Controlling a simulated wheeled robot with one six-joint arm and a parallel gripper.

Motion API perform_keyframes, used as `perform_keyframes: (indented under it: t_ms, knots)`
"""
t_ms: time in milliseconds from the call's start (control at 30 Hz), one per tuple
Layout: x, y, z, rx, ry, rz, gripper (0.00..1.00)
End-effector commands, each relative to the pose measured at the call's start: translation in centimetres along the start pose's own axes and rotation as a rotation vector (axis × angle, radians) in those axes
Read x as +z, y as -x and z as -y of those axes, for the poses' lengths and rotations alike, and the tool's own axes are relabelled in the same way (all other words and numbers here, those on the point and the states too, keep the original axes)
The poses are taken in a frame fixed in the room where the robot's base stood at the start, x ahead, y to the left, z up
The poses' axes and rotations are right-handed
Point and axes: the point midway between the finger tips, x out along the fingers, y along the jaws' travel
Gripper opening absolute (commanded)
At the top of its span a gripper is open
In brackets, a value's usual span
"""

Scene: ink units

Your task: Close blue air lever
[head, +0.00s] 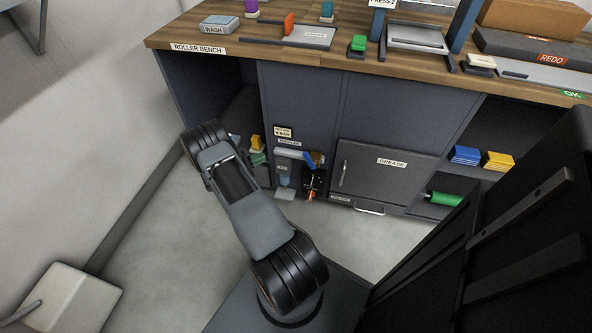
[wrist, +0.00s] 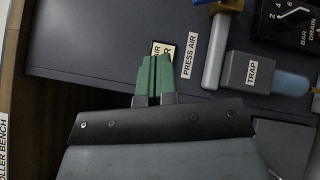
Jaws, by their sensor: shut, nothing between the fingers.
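The blue air lever (head: 309,159) shows in the head view on the air unit low on the bench front. It slopes at an angle by the end of a pale pipe (head: 288,152). In the wrist view only a blue sliver (wrist: 203,2) shows at the top edge, perhaps the lever. My gripper (wrist: 157,60) has green fingers shut together with nothing between them. Its tips are beside a small yellowish label (wrist: 163,50), left of the PRESS AIR label (wrist: 190,55). They are apart from the pipe and lever.
A grey TRAP block (wrist: 250,72) with a blue bowl (wrist: 289,84) sits right of my gripper, near the pipe. A dark BAR DRAIN dial (wrist: 288,20) is at the top right. The GREASE cabinet door (head: 385,175) stands right of the air unit. Floor in front is clear.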

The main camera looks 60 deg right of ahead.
Motion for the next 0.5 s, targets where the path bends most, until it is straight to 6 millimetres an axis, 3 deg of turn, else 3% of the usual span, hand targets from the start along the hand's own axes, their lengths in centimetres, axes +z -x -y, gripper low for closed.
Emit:
perform_keyframes:
  t_ms: [33, 200, 333, 500]
  knots:
    - [-1.1, -0.2, 3.3, 0.049, 0.000, -0.006, 0.00]
    - [-2.6, -0.7, 7.9, 0.167, -0.026, -0.037, 0.00]
    - [-3.1, -0.9, 9.5, 0.209, -0.038, -0.053, 0.00]
    - [-3.3, -2.6, 9.6, 0.223, -0.043, -0.056, 0.00]
